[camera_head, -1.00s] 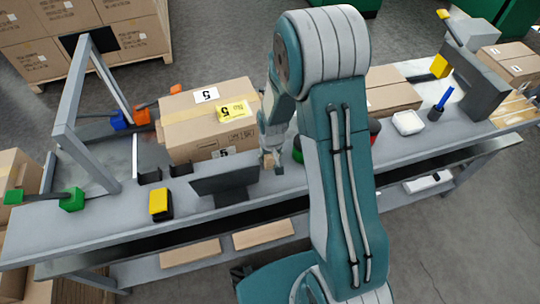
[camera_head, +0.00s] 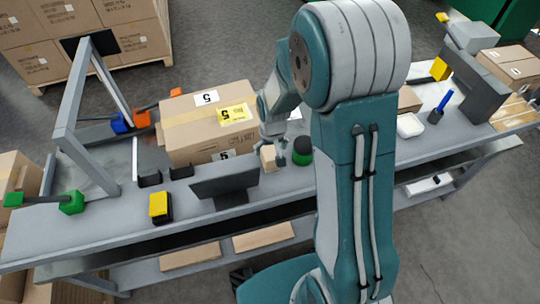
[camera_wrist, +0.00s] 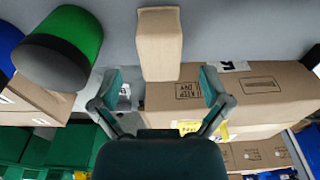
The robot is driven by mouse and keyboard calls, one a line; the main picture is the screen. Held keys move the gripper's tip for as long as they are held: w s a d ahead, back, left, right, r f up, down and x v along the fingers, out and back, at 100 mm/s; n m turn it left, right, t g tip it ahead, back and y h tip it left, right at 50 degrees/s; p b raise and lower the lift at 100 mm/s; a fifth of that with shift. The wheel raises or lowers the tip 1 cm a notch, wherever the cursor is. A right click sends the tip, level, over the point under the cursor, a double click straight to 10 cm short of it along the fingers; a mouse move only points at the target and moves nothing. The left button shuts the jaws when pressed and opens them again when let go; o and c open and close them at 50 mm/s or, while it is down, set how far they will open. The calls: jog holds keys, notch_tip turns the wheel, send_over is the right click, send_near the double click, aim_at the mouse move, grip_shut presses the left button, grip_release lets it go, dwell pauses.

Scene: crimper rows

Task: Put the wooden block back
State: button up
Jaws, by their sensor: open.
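The wooden block (camera_head: 268,157) stands on the grey bench, right of the dark monitor-like panel and in front of the large carton. In the wrist view, the block (camera_wrist: 159,45) is a light tan upright piece on the grey surface. My gripper (camera_head: 275,148) is close above and behind it in the head view. In the wrist view my gripper (camera_wrist: 163,82) has its fingers spread wide, with clear space on both sides of the block. The fingers do not appear to touch it.
A green and black cylinder (camera_head: 302,151) stands just right of the block. The large taped carton (camera_head: 209,122) is behind it, and the dark panel (camera_head: 226,182) is to its left. A yellow and black item (camera_head: 160,206) sits farther left. Bare bench lies in front of the block.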

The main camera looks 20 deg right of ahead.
jog(key=r, duration=0.5)
jog(key=shift+s+r, duration=0.3)
jog(key=shift+r, duration=0.05)
notch_tip(320, 180, up, 7)
jog(key=t, duration=0.1)
send_over(271, 157)
jog(key=s, duration=0.3)
jog(key=s+r+t, duration=0.3)
jog(key=s+r, duration=0.9)
jog(key=s, duration=0.4)
jog(key=shift+s+r, duration=0.2)
jog(key=shift+r, duration=0.1)
